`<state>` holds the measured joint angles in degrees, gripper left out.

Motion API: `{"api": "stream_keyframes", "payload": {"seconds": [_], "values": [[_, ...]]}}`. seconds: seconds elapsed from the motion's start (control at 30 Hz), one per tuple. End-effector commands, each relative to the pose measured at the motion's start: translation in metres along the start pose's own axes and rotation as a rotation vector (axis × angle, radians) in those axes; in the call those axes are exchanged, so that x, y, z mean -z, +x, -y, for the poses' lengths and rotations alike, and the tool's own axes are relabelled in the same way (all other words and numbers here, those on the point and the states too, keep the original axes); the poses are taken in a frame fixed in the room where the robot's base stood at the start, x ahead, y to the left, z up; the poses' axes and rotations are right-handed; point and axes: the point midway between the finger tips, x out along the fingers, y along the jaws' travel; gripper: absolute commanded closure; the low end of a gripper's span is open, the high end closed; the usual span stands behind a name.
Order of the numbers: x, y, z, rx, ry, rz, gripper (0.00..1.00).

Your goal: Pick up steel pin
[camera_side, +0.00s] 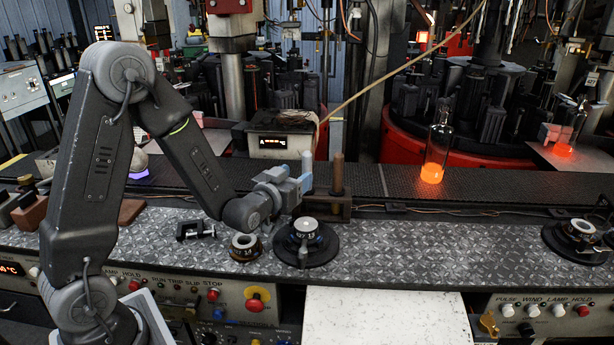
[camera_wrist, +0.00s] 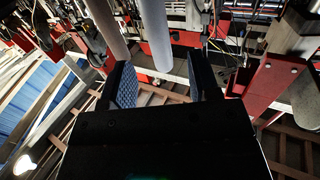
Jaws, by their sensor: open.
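The steel pin (camera_side: 307,166) is a pale blue-grey rod standing upright in a brown rack (camera_side: 343,213) in the side view. A brown pin (camera_side: 338,172) stands just right of it. My gripper (camera_side: 303,184) is level with the steel pin, at its left. In the wrist view my gripper (camera_wrist: 160,62) has its two patterned fingers apart. The steel pin (camera_wrist: 156,38) shows ahead, lined up with the gap between them. The brownish pin (camera_wrist: 105,28) is left of that gap. I cannot tell whether a finger touches the steel pin. Its lower part is hidden.
A round mould on a black disc (camera_side: 306,230) and a smaller ring (camera_side: 244,244) sit in front of the rack. A black clamp (camera_side: 196,230) lies left. A glowing bottle (camera_side: 434,160) stands on the conveyor (camera_side: 500,185) behind.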

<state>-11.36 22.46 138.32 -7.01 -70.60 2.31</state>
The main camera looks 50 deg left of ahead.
Motion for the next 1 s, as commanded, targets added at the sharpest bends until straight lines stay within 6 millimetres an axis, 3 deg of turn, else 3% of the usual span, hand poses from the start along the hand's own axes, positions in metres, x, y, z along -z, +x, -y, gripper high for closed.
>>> {"api": "stream_keyframes", "payload": {"seconds": [0.6, 0.87, 1.0], "values": [[0.0, 0.072, 0.0, 0.001, 0.0, -0.006, 0.44], [0.001, 0.074, 0.0, 0.001, 0.0, -0.005, 0.44], [0.001, 0.074, 0.0, 0.001, 0.0, -0.005, 0.56]]}}
